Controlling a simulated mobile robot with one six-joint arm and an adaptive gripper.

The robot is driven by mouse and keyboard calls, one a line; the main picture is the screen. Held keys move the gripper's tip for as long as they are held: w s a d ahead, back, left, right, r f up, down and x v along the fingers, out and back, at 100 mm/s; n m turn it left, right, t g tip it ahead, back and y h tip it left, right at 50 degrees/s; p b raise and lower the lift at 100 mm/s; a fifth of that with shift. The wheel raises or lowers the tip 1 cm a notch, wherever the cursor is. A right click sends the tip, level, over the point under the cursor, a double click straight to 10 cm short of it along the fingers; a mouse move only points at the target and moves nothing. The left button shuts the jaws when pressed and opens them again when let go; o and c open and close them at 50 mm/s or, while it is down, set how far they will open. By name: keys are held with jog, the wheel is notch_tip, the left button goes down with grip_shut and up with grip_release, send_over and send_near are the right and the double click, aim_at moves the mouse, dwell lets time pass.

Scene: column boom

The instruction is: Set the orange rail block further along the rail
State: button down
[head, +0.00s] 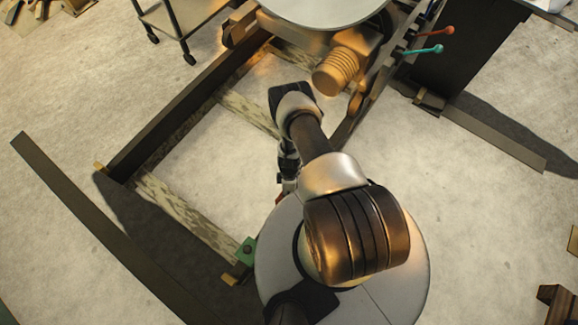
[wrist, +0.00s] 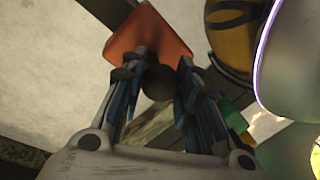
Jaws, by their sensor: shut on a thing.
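The orange rail block (wrist: 150,38) shows at the top of the wrist view, with a dark round knob below it between my fingers. My gripper (wrist: 165,75) is shut on this block. In the head view my gripper is mostly hidden under my arm, and only a small orange-red patch of the block (head: 279,198) shows beside my round base. The rail beneath it is largely covered by my arm and base, so I cannot tell whether the block touches the rail. A green block (head: 247,251) sits at the near end of the frame, left of my base.
A dark beam (head: 190,110) runs along the frame's left side, with pale mottled crosspieces (head: 185,212) between the sides. A separate long dark strip (head: 95,220) lies further left. A ribbed orange cylinder (head: 342,72) and machinery stand at the far end. A wheeled cart (head: 180,15) is behind.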

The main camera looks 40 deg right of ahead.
jog(key=c, duration=1.2)
grip_release()
jog(key=shift+o, duration=0.2)
notch_tip(320, 180, up, 12)
jog(key=w+d, duration=0.1)
jog(key=shift+w+d, duration=0.2)
jog(key=shift+w, duration=0.2)
jog(key=shift+w, duration=0.1)
